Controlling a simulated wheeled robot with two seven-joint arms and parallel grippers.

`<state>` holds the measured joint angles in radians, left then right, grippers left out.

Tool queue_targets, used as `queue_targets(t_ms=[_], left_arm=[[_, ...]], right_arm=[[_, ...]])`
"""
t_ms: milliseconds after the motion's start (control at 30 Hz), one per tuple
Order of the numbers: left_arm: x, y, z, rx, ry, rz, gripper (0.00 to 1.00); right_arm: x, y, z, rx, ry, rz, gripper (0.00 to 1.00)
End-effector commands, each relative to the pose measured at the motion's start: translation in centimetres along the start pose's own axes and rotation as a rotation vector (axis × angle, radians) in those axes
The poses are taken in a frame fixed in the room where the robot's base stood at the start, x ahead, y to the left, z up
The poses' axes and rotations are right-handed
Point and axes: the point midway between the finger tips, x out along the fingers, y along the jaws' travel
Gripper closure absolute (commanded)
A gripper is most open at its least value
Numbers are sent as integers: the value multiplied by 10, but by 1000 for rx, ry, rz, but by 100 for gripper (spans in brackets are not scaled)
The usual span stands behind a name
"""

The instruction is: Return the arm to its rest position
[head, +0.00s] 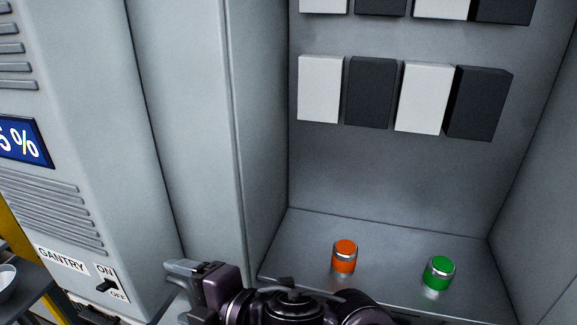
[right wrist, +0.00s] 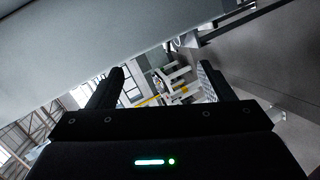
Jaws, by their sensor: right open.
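My right gripper (head: 182,270) shows at the bottom of the head view, in front of the grey cabinet's lower left edge and pointing left. In the right wrist view its two fingers (right wrist: 160,85) stand apart with nothing between them. My right arm reaches along the bottom edge of the head view, just in front of the cabinet shelf. My left gripper is not in view.
An orange button (head: 344,257) and a green button (head: 439,273) stand on the cabinet shelf (head: 390,262) close to my arm. A GANTRY switch (head: 108,286) is left of the gripper, near OFF. A grey bowl (head: 5,283) sits at far left.

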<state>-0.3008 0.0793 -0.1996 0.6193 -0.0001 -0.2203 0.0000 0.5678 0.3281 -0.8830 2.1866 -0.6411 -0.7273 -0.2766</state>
Motion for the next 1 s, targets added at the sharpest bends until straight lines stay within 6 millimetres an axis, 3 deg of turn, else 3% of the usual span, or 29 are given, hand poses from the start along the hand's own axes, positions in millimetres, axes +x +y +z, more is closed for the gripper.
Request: queue_targets(t_ms=[133,233,433,600,900,967,1000], left_arm=[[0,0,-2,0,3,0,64],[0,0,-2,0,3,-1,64],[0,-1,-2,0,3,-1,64],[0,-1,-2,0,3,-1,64],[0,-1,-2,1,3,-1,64],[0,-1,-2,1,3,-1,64],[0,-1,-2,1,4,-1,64]], right_arm=[[-25,-2,54,391,-203,79,26],[-51,-23,98,657,-365,107,26],[-123,-111,167,1167,-726,102,26],[-180,-180,185,1453,-969,73,26],[-256,-262,176,1759,-1279,22,26],[-265,-276,174,1800,-1327,12,26],[-256,-285,182,1793,-1321,8,26]])
